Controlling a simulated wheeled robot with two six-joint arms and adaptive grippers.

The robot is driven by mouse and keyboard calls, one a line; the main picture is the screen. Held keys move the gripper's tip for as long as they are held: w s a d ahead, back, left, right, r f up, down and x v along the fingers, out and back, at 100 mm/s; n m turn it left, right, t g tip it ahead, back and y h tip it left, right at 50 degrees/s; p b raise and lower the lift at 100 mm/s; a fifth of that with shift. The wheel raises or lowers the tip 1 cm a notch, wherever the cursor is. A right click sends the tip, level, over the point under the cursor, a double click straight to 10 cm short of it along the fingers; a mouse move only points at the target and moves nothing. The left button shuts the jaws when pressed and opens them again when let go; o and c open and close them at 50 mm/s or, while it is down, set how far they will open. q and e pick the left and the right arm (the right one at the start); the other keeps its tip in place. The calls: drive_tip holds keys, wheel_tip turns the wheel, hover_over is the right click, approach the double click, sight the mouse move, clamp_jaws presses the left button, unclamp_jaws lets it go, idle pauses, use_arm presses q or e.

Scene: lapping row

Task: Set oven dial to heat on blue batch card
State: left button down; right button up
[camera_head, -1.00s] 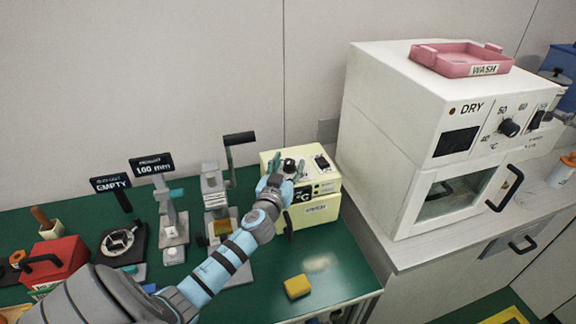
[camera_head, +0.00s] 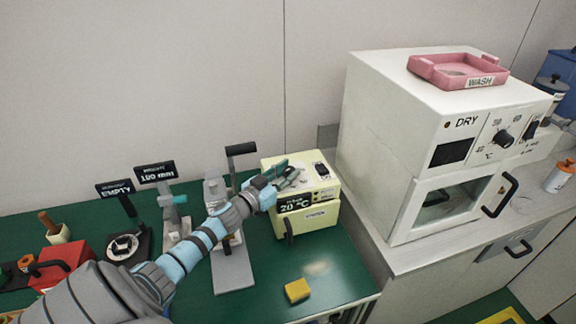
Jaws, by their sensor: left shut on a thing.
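A dark switch (camera_head: 321,169) sits to the right on the same top panel. No blue batch card can be made out. My right gripper is not in view.
A large white DRY oven (camera_head: 413,160) stands on the right, with a pink WASH tray (camera_head: 431,77) on top. A yellow block (camera_head: 297,290) lies in front on the green bench (camera_head: 262,315). Presses, signs and a red box (camera_head: 75,252) fill the left.

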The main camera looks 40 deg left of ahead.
use_arm(q)
drive_tip(key=c, duration=1.3)
unclamp_jaws()
drive_tip(key=s, duration=1.2)
drive_tip(key=shift+s+a, duration=0.1)
drive_tip(key=shift+a, duration=0.1)
